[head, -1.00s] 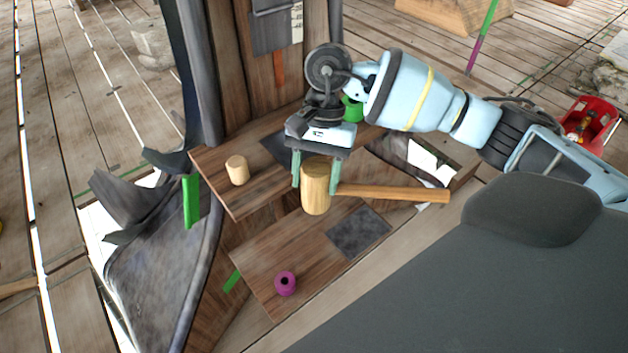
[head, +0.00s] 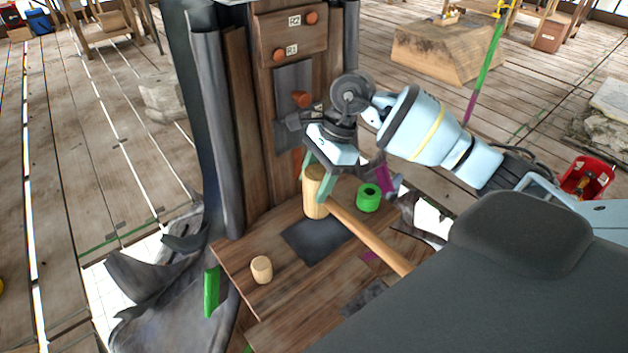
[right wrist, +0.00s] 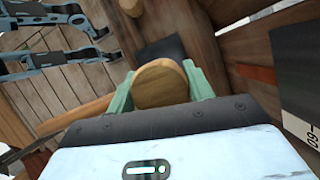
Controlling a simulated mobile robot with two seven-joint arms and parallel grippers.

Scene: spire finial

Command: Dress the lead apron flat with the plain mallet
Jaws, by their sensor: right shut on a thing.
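The plain mallet has a pale wooden barrel head (head: 314,198) and a long handle (head: 369,238) running to the lower right. My right gripper (head: 315,184) is shut on the mallet head, its green fingers on either side; the head's round end face also shows in the right wrist view (right wrist: 161,86). The mallet is in front of the upright wooden panel, above the brown shelf; I cannot tell whether it touches. A grey sheet (head: 291,82) on the panel, with a lower part jutting out, looks like the lead apron. My left gripper is not in view.
A dark square patch (head: 313,240) lies on the shelf. A wooden cylinder (head: 262,270) stands at its left and a green ring (head: 368,198) right of the mallet. Orange pegs (head: 279,55) stick out of the panel. Crumpled grey sheeting (head: 165,290) is at lower left.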

